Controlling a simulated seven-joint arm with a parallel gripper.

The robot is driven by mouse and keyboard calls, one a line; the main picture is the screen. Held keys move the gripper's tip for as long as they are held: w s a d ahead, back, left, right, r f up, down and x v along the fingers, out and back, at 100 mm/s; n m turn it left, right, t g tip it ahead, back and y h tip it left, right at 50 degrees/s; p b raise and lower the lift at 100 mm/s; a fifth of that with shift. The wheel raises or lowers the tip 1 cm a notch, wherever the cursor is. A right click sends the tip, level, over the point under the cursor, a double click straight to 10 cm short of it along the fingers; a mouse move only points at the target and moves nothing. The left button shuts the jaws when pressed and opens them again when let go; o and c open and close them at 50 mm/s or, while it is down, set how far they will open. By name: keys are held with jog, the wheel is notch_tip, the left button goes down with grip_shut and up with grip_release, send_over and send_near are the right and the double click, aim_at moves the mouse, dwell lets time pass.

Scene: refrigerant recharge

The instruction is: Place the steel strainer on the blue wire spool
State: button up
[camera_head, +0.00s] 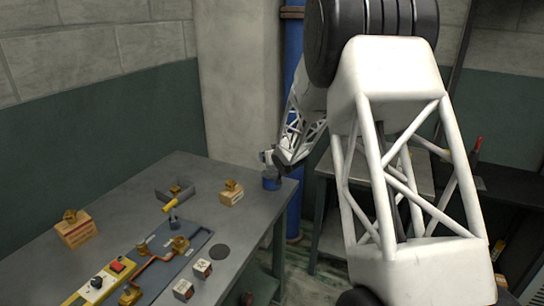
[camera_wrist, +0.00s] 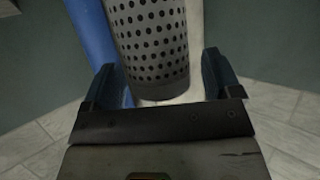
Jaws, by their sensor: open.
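The steel strainer (camera_wrist: 150,45) is a grey cylinder with rows of dark holes, upright between the fingers of my gripper (camera_wrist: 162,72) in the wrist view. The gripper is open, with a finger on each side of the strainer.
The grey workbench (camera_head: 150,195) carries a grey tray (camera_head: 170,190), a small box with a brass fitting (camera_head: 231,195), another box at left (camera_head: 76,231) and a panel with tools (camera_head: 165,262). A blue pipe (camera_head: 294,205) rises behind the spool's corner.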

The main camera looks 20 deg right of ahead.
jog(key=v, duration=1.1)
jog(key=shift+s, duration=0.25)
dwell(0.4)
jog(key=s+a+r+m+g+h, duration=0.15)
jog(key=s+a+r, duration=0.3)
jog(key=s, duration=0.55)
jog(key=s+a+r+n+g+h, duration=0.1)
jog(key=s+a+r+g, duration=0.3)
jog(key=s, duration=0.6)
jog(key=s+a+g+y, duration=0.1)
jog(key=s+a, duration=0.3)
jog(key=s, duration=1)
jog(key=s+a+g+y, duration=0.1)
jog(key=s+a+g, duration=0.3)
jog(key=s, duration=1.1)
jog(key=shift+s+a+r, duration=0.35)
jog(key=shift+a, duration=0.2)
